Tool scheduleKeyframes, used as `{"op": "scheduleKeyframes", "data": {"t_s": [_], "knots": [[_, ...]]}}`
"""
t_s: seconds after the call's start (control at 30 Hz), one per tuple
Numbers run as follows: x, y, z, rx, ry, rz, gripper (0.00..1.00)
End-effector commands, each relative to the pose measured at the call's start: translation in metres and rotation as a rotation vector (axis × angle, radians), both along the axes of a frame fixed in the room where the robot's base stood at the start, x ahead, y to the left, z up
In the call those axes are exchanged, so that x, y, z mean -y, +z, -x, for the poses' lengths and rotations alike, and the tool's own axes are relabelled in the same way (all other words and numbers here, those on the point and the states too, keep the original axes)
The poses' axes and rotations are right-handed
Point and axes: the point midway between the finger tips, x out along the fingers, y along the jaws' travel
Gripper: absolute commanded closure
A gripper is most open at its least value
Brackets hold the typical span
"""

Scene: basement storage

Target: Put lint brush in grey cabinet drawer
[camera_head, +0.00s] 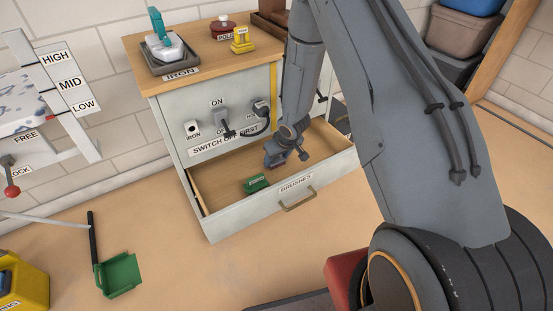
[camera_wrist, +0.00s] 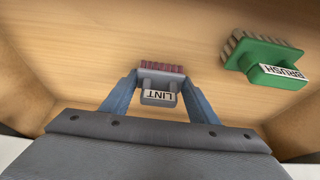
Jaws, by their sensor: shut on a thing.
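The grey cabinet (camera_head: 233,100) stands against the wall with its lower drawer (camera_head: 240,213) pulled open; the drawer front is labelled BRUSHES. My gripper (camera_head: 277,158) is inside or just over the open drawer, toward its back. In the wrist view my gripper (camera_wrist: 158,100) is shut on the lint brush (camera_wrist: 160,96), a small grey block labelled LINT with dark red bristles. The lint brush is over the wooden drawer floor; I cannot tell whether it touches it. In the head view it is hard to make out at the fingertips.
A green brush (camera_head: 256,184) lies in the drawer; it also shows in the wrist view (camera_wrist: 268,60), right of the lint brush. An iron (camera_head: 164,44) and a yellow item (camera_head: 243,40) stand on the cabinet top. A green dustpan (camera_head: 119,274) lies on the floor at left.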

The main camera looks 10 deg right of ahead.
Motion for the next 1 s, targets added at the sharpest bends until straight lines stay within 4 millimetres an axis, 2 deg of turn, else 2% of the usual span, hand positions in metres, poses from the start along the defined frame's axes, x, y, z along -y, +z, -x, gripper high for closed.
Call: {"op": "scheduleKeyframes", "data": {"t_s": [0.1, 0.13, 0.23, 0.53, 0.67, 0.77, 1.0], "knots": [[0.000, -0.003, 0.000, 0.000, 0.000, 0.000, 0.67], [0.000, -0.004, 0.000, 0.000, -0.001, 0.000, 0.44], [0.000, -0.003, 0.000, 0.000, 0.000, 0.000, 0.27], [0.000, -0.002, 0.000, 0.000, 0.000, 0.000, 0.27], [0.001, 0.007, 0.002, 0.001, 0.000, 0.000, 0.27], [0.003, 0.022, 0.008, 0.001, -0.001, -0.001, 0.27], [0.009, 0.069, 0.026, 0.001, -0.001, 0.000, 0.27]]}}
